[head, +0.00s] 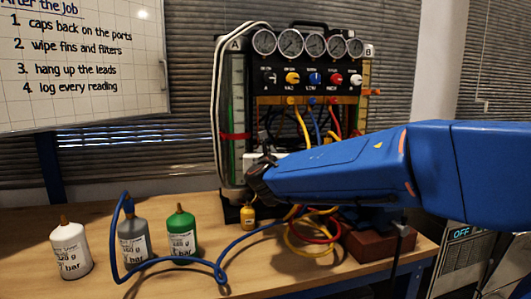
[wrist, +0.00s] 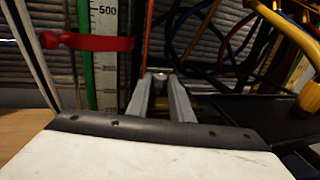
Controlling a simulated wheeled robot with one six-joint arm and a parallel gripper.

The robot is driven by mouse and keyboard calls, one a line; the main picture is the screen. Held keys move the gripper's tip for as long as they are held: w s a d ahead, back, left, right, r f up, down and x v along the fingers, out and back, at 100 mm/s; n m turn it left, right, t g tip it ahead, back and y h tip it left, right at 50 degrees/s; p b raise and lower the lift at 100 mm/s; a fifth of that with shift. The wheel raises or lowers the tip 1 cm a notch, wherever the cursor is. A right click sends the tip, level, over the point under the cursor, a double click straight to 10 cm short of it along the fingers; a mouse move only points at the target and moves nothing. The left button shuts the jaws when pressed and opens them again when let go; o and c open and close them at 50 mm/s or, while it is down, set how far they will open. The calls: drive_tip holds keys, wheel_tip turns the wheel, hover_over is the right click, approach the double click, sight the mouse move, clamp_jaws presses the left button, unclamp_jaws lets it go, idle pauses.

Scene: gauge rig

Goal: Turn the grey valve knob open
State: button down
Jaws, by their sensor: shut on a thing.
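In the wrist view, my two grey fingers (wrist: 160,80) are closed around a small grey rounded piece (wrist: 160,75), which appears to be the grey valve knob. Only a little of it shows between the fingertips. How far it is turned cannot be told. In the head view my gripper and arm hide the knob.
Several dials top the rig, above coloured knobs. A red band (wrist: 90,41) wraps the scale tube. Coloured hoses hang close to the right.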

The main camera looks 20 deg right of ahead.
idle(0.4)
drive_tip(key=c, duration=1.6)
unclamp_jaws()
drive_tip(key=shift+o, duration=0.2)
drive_tip(key=v, duration=1.7)
drive_tip(key=shift+s, duration=0.2)
